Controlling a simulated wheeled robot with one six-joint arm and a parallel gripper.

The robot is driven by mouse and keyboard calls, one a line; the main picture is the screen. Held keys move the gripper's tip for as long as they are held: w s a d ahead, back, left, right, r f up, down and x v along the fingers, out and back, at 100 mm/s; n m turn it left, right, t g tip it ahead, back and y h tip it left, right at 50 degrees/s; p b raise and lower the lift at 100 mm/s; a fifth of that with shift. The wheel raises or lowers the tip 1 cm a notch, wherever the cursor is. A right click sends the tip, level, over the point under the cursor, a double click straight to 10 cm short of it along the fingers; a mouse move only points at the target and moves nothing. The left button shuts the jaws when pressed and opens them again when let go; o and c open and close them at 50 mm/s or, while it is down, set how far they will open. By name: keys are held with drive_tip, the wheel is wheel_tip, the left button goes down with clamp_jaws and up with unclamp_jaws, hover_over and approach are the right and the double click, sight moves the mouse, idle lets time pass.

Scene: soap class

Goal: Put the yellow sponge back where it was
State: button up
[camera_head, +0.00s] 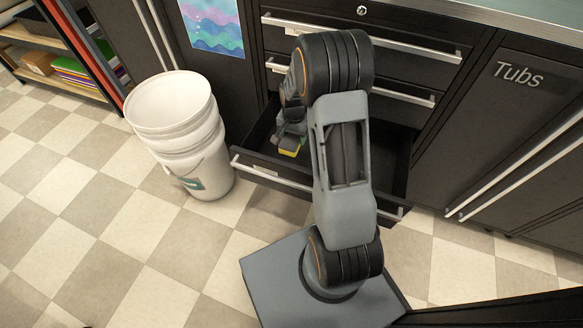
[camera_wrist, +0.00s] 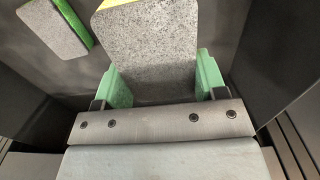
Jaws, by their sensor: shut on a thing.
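The yellow sponge (camera_wrist: 148,48) is between the green fingertips of my gripper (camera_wrist: 163,78), which is shut on it. In the wrist view its grey rough face shows, with a strip of yellow at the top edge. In the head view a bit of its yellow (camera_head: 289,152) shows below my gripper, inside the open drawer (camera_head: 271,181). Whether it touches the drawer floor I cannot tell. My arm hides much of the drawer in the head view.
A second sponge, grey with a green side (camera_wrist: 52,27), lies in the drawer to the left in the wrist view. Stacked white buckets (camera_head: 180,130) stand on the floor left of the drawer. Closed drawers (camera_head: 405,75) are above it, and a cupboard marked Tubs (camera_head: 500,125) is at the right.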

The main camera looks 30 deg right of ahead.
sight(293, 159)
drive_tip(key=shift+f+b, duration=2.2)
drive_tip(key=shift+f, duration=2.95)
drive_tip(key=shift+f, duration=0.15)
drive_tip(key=o, duration=1)
drive_tip(key=shift+c, duration=0.2)
wheel_tip(293, 159, up, 12)
drive_tip(key=p, duration=0.5)
drive_tip(key=shift+f, duration=0.2)
drive_tip(key=shift+s+r, duration=0.1)
drive_tip(key=shift+r, duration=0.3)
drive_tip(key=s+a+r+n+t, duration=0.1)
drive_tip(key=s+a+r+n, duration=0.3)
drive_tip(key=s+r, duration=0.4)
drive_tip(key=s+a+r+n+t, duration=0.1)
drive_tip(key=s+a+r+n, duration=0.4)
drive_tip(key=s+r, duration=0.3)
drive_tip(key=shift+s+a+r+t, duration=0.15)
drive_tip(key=shift+s+a+t, duration=0.3)
drive_tip(key=shift+a, duration=0.4)
